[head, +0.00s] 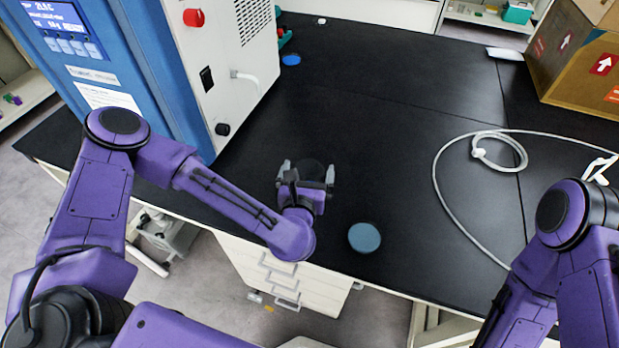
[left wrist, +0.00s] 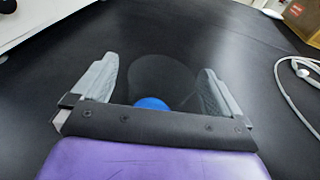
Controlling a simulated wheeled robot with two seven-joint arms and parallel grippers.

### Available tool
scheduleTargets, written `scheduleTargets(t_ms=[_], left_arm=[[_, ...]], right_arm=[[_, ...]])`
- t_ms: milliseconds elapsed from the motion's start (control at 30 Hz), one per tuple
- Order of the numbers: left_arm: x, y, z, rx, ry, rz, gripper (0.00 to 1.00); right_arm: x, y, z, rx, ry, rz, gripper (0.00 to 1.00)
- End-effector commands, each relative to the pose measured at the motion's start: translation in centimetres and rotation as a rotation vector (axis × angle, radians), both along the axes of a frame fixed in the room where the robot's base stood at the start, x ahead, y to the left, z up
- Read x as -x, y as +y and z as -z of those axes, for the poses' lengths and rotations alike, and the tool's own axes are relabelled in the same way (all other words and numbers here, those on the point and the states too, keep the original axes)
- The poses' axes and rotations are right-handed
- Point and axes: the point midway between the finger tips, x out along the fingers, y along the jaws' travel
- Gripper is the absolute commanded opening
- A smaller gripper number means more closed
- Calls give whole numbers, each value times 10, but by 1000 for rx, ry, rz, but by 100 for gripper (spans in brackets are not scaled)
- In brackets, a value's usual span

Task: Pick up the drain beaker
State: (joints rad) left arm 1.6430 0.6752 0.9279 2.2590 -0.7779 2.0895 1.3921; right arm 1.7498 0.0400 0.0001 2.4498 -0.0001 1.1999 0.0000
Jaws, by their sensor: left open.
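A faint, dark, round see-through shape, which looks like the drain beaker (left wrist: 165,75), shows between the fingers of my left gripper in the left wrist view. In the head view it is a dark round patch (head: 312,167) at the gripper, hard to tell from the black bench. My left gripper (head: 307,173) is open, with one finger on each side of this shape; the wrist view also shows its spread fingers (left wrist: 158,68). I cannot tell whether they touch it. A blue patch (left wrist: 151,103) shows low between the fingers, partly hidden by the gripper body. My right gripper is out of view.
A blue-grey disc (head: 364,238) lies near the bench's front edge. The freeze dryer (head: 225,70) stands at left, with a small blue disc (head: 291,60) beside it. A pale hose (head: 437,180) loops at right, below a cardboard box (head: 575,65). The middle bench (head: 370,120) is clear.

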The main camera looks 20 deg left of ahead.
Motion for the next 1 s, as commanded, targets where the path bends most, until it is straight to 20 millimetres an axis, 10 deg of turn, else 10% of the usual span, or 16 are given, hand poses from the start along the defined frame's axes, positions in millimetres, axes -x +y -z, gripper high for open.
scheduleTargets(t_ms=[400,600,1000], left_arm=[[-28,2,6,1,0,3,100],[-28,2,6,1,0,3,44],[-28,2,-2,1,-1,3,44]], right_arm=[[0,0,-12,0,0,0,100],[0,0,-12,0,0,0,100],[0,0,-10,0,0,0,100]])
